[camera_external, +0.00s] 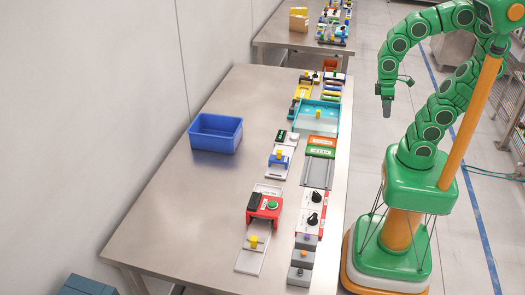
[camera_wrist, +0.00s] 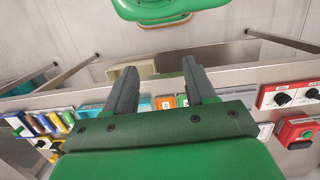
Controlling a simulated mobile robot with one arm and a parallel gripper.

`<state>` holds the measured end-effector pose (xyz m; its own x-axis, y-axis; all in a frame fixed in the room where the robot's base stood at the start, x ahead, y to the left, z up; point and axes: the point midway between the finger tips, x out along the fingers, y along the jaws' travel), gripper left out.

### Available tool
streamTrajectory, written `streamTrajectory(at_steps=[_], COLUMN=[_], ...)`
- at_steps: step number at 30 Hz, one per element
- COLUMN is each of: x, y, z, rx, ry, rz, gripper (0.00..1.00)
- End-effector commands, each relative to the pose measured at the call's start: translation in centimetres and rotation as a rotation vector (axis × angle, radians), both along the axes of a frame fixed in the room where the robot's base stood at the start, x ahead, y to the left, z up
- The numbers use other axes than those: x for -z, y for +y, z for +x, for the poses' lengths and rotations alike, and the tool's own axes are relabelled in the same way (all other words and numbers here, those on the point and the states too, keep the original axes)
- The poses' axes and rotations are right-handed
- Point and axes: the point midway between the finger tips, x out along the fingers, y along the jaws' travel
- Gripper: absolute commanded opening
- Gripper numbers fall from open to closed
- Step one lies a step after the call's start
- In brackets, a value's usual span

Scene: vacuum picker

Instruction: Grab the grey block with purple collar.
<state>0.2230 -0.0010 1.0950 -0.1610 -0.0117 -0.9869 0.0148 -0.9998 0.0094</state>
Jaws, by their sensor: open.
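Small grey blocks stand in a row at the near right edge of the table in the external view. The far one (camera_external: 306,243) and the near one (camera_external: 299,278) carry small coloured parts, purple and orange. They are too small to tell for sure which has the purple collar. My gripper (camera_external: 387,108) hangs in the air to the right of the table, well away from these blocks. In the wrist view my gripper (camera_wrist: 159,66) has its two fingers apart, with nothing held between them. I cannot make out the grey blocks in the wrist view.
A metal table (camera_external: 170,220) holds a blue bin (camera_external: 215,133), a teal tray (camera_external: 316,118), a red button box (camera_external: 265,207) and white panels with black knobs (camera_external: 312,197). The table's left side is largely clear. Another table (camera_external: 280,32) stands behind.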

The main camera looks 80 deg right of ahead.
Motion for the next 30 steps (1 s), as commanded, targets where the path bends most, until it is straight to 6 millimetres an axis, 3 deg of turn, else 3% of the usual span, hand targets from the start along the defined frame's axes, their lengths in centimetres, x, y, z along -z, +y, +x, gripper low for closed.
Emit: streamTrajectory(at_steps=[5, 17, 23, 30], x=[0.3, 1.4, 1.9, 2.4], y=[-0.7, -1.1, 0.3, 3.8], z=[1.9, 9.7, 14.4, 20.0], rx=[-0.098, -0.441, -0.646, -0.929], ry=[0.021, 0.060, 0.057, 0.048], rz=[-0.061, -0.275, -0.402, -0.571], gripper=[0.55, 0.55, 0.55, 0.55])
